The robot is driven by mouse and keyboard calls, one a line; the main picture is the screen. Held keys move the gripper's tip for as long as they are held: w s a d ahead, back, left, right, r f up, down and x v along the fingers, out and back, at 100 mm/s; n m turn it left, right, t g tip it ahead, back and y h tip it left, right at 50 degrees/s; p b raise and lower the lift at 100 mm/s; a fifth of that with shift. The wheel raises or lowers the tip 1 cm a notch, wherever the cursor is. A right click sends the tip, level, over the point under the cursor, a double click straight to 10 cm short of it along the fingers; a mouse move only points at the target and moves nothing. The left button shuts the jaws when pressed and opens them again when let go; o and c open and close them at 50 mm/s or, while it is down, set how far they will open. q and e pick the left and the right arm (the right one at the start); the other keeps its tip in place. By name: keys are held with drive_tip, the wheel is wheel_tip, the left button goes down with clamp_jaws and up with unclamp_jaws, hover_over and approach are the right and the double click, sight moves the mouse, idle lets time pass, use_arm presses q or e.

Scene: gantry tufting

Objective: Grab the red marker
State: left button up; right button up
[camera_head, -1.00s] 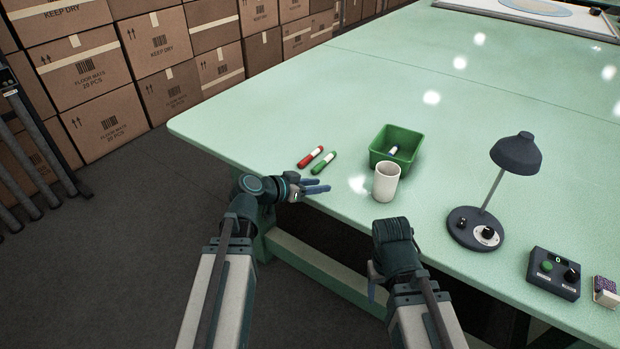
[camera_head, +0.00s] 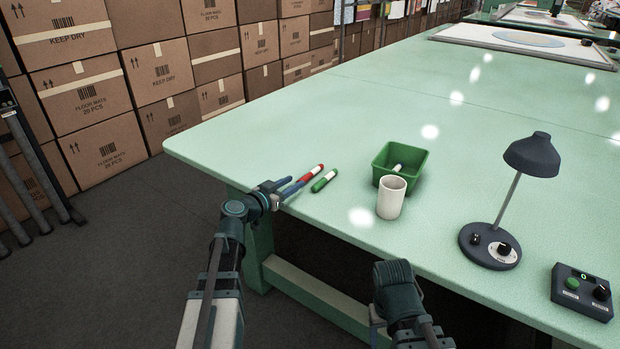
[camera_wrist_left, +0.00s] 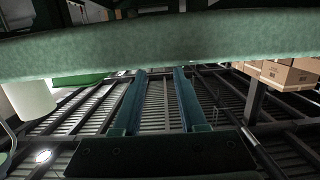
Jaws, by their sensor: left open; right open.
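The red marker (camera_head: 314,171), with a white band, lies on the green table near its front left edge. A green marker (camera_head: 324,181) lies just to its right. My left gripper (camera_head: 292,184) is open at the table's edge, its blue fingers pointing towards the red marker. In the head view the fingertips overlap or adjoin the marker's near end; I cannot tell whether they touch. In the left wrist view the two fingers (camera_wrist_left: 158,75) are apart with nothing between them, and no marker shows. My right gripper (camera_head: 376,322) is low in front of the table, mostly hidden by its wrist.
A white cup (camera_head: 391,198) stands in front of a green bin (camera_head: 410,159) holding a marker. A desk lamp (camera_head: 490,246) and a control box (camera_head: 583,291) are further right. The table edge (camera_wrist_left: 160,45) crosses the left wrist view. Stacked boxes (camera_head: 160,85) stand behind left.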

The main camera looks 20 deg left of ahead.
sight(307, 176)
use_arm(q)
drive_tip(key=shift+f+b+x, duration=0.2)
drive_tip(key=shift+b+x, duration=0.5)
drive_tip(key=shift+x, duration=3.1)
drive_tip(key=shift+s, duration=0.1)
clamp_jaws()
